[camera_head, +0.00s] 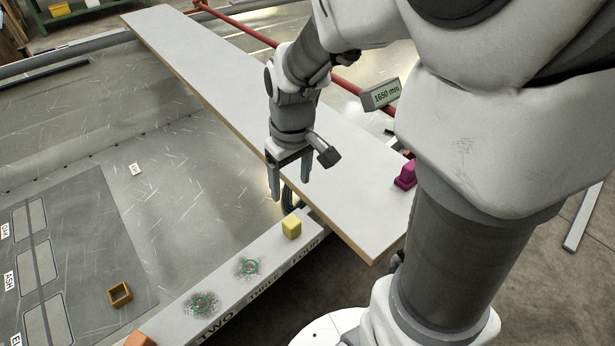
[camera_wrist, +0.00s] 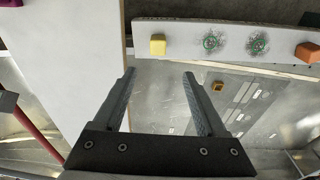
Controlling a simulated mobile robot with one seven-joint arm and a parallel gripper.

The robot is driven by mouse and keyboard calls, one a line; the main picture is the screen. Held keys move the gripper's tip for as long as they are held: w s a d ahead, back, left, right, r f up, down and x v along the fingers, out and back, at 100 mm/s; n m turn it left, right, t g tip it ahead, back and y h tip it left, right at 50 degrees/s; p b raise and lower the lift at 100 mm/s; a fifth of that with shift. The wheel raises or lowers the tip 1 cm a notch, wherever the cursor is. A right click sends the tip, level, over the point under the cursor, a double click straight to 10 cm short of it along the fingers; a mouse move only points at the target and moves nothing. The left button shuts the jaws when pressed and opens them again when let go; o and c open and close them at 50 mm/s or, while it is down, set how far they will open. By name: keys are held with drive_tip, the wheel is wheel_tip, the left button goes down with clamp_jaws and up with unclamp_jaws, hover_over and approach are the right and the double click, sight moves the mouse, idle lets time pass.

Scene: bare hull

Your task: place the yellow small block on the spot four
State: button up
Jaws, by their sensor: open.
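The yellow small block (camera_head: 291,227) sits upright on the narrow pale beam (camera_head: 232,275), beside the label FOUR (camera_head: 306,253). It covers whatever mark lies under it. It also shows in the wrist view (camera_wrist: 158,45), beyond my fingertips and near the beam's left end. My gripper (camera_head: 289,185) is open and empty, pointing down, above and apart from the block. Both fingers show in the wrist view (camera_wrist: 158,76) with nothing between them.
Green ring marks lie on the beam at THREE (camera_head: 248,267) and TWO (camera_head: 202,304). An orange block (camera_head: 139,339) sits farther along it. A magenta block (camera_head: 405,176) stands on the wide white plank (camera_head: 345,205). A small open brown box (camera_head: 120,294) lies on the lower floor.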

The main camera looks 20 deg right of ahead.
drive_tip(key=s+r+m+t, duration=0.3)
drive_tip(key=s+r+t, duration=0.1)
drive_tip(key=s+r, duration=0.8)
drive_tip(key=shift+r+m, duration=0.3)
drive_tip(key=shift+m, duration=0.1)
wheel_tip(320, 180, up, 19)
drive_tip(key=p, duration=1.8)
drive_tip(key=shift+p, duration=0.4)
drive_tip(key=shift+f, duration=0.1)
